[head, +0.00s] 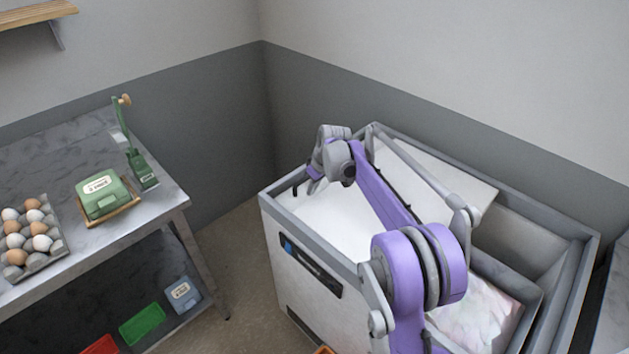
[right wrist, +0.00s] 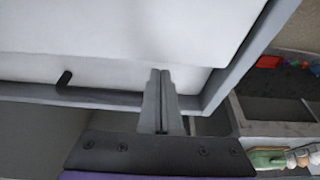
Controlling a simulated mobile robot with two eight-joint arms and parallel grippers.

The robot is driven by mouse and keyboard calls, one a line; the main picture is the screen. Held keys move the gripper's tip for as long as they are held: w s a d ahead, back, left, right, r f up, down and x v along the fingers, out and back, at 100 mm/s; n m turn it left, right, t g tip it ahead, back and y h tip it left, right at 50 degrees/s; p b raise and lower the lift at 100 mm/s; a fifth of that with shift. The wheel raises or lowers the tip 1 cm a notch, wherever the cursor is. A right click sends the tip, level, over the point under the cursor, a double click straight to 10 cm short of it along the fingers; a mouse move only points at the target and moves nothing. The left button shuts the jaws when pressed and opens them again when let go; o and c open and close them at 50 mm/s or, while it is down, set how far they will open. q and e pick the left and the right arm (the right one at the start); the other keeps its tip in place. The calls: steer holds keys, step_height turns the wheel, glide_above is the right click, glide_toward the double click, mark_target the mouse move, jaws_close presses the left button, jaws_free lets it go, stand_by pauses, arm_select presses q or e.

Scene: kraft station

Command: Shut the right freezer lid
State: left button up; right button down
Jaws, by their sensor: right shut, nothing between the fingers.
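The chest freezer (head: 278,240) stands at the right in the head view. White lid surface (head: 325,225) covers its left part, and more white panel (head: 450,170) shows behind my arm. The right part is open, with a pale bag-like load inside (head: 480,315). I cannot tell where one lid ends and the other begins. My right arm reaches across the freezer. My right gripper (head: 313,185) is at the left end, near the rim. In the right wrist view the gripper (right wrist: 160,72) is shut and empty over the white lid's edge; a black handle (right wrist: 64,82) is to its left. My left gripper is not in view.
A grey marble-topped table (head: 105,235) stands at the left, with an egg tray (head: 30,240), a green butter dish (head: 104,198) and a green press-like tool (head: 140,165). Coloured bins sit on its lower shelf. A floor gap separates table and freezer. Walls close in behind.

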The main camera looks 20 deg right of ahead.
mark_target(334, 212)
steer(key=shift+x, duration=1.35)
steer(key=s+d, duration=0.1)
steer(key=s, duration=0.2)
steer(key=s+d+b, duration=0.1)
steer(key=s, duration=0.2)
steer(key=s+d+b, duration=0.1)
steer(key=s, duration=0.2)
steer(key=shift+s+d, duration=0.15)
steer(key=shift+d, duration=0.25)
steer(key=s+d, duration=0.2)
steer(key=s, duration=0.3)
steer(key=s+d, duration=0.2)
steer(key=s, duration=0.3)
steer(key=s+d, duration=0.2)
steer(key=s, duration=0.4)
steer(key=shift+d, duration=0.3)
steer(key=shift+s+d, duration=0.25)
steer(key=shift+s, duration=0.4)
